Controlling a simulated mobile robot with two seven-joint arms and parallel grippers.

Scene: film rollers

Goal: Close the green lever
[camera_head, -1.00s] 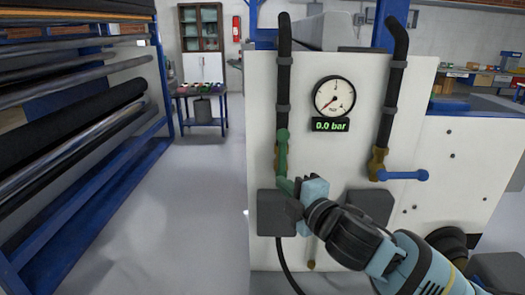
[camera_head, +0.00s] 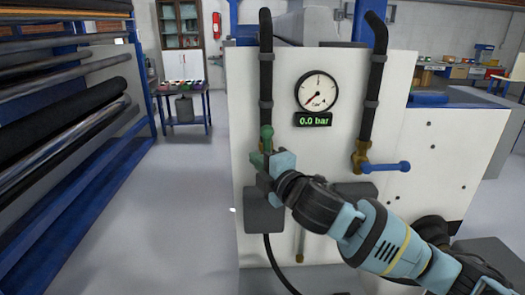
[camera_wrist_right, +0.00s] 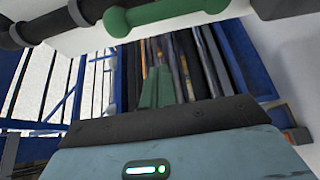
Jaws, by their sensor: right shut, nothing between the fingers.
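The green lever (camera_head: 267,133) is on the left black pipe of the white machine panel in the head view. Its knob end points up along the pipe, and its lower part is hidden by my gripper. My right gripper (camera_head: 257,160) is shut and empty, just below the knob and close to the lever; I cannot tell whether they touch. In the right wrist view, the green lever (camera_wrist_right: 165,13) crosses the top edge, beyond the shut fingertips (camera_wrist_right: 157,78). My left gripper is not in view.
A blue lever (camera_head: 386,167) points right from a brass valve on the other pipe. A round gauge (camera_head: 317,92) sits between the pipes above a display (camera_head: 313,119) reading 0.0 bar. A roller rack (camera_head: 60,130) stands at left, with clear floor between it and the panel.

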